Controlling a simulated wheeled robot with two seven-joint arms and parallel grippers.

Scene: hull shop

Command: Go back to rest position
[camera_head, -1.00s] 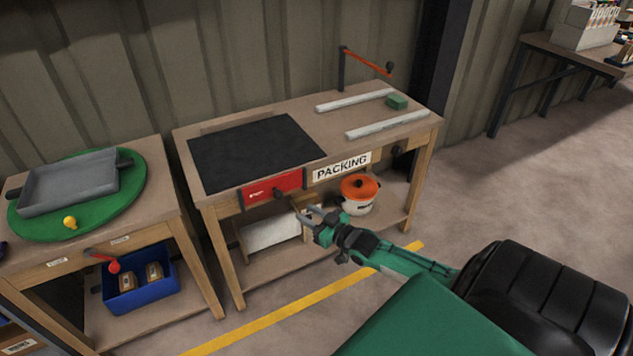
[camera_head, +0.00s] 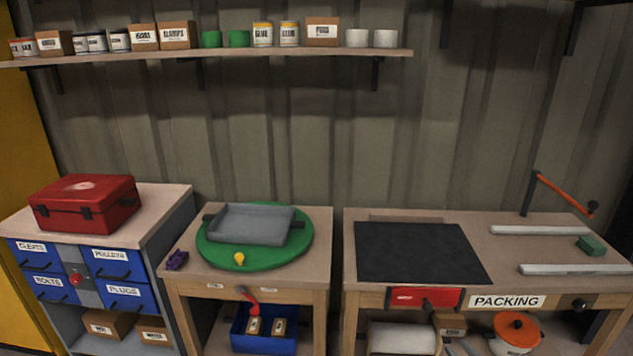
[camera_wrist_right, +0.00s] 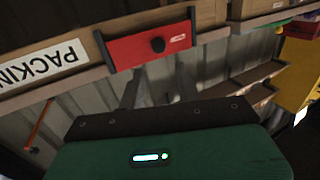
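The same red drawer (camera_head: 425,298) is shut in the head view. My left gripper is in neither view.
The packing bench (camera_head: 600,258) carries a black mat (camera_head: 420,252). An orange-lidded pot (camera_head: 515,332) is below. A middle table (camera_head: 318,225) holds a green turntable (camera_head: 212,258) with a grey tray (camera_head: 250,225). A red toolbox (camera_head: 85,203) stands left. A loaded shelf (camera_head: 300,53) runs above.

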